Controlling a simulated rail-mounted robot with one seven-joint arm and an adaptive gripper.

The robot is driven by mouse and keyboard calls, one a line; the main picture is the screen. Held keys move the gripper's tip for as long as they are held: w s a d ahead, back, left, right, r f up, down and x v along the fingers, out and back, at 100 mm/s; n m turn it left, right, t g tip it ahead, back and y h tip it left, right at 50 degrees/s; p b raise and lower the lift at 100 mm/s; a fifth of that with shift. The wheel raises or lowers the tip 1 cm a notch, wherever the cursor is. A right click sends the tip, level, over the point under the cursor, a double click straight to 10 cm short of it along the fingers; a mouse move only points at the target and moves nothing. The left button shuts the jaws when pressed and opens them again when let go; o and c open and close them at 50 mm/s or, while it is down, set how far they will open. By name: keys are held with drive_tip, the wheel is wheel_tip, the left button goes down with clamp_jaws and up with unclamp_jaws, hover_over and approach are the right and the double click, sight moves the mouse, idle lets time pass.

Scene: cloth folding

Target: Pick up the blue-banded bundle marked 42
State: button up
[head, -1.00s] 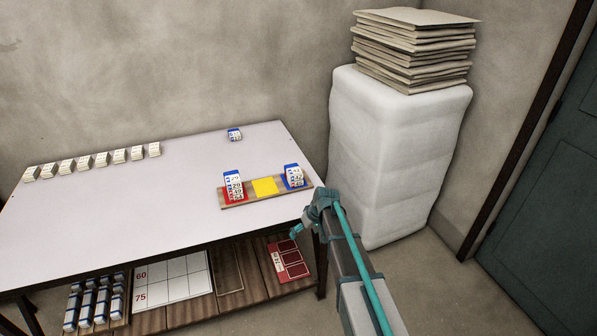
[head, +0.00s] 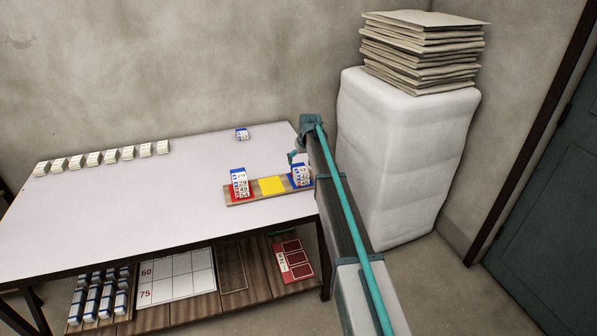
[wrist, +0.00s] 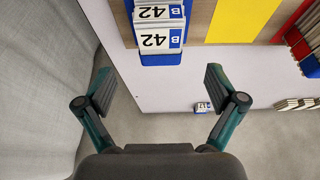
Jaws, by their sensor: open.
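White bundles marked 42 with a blue B strip (wrist: 157,38) stand in the blue section at the board's right end. They also show in the head view (head: 300,174), partly beside my arm. A lone blue-banded bundle (head: 242,134) sits near the table's back edge. In the wrist view that lone bundle (wrist: 202,107) is partly covered by a finger, and its full number is unclear. My gripper (wrist: 158,80) is open and empty, its fingers spread apart. In the head view it (head: 294,156) is just behind the board's right end.
The board (head: 238,200) also has a yellow section (head: 272,186) and a red section with bundles (head: 239,184). Several pale bundles (head: 101,158) line the table's back left. A wrapped white block (head: 400,160) stands close right of my arm. The table (head: 160,200) is clear at mid-left.

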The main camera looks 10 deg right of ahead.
sight(300, 168)
drive_tip(key=shift+p+x, duration=1)
drive_tip(key=shift+x, duration=2.35)
drive_tip(key=c, duration=1.2)
drive_tip(key=shift+r, duration=0.2)
drive_tip(key=shift+c, duration=0.3)
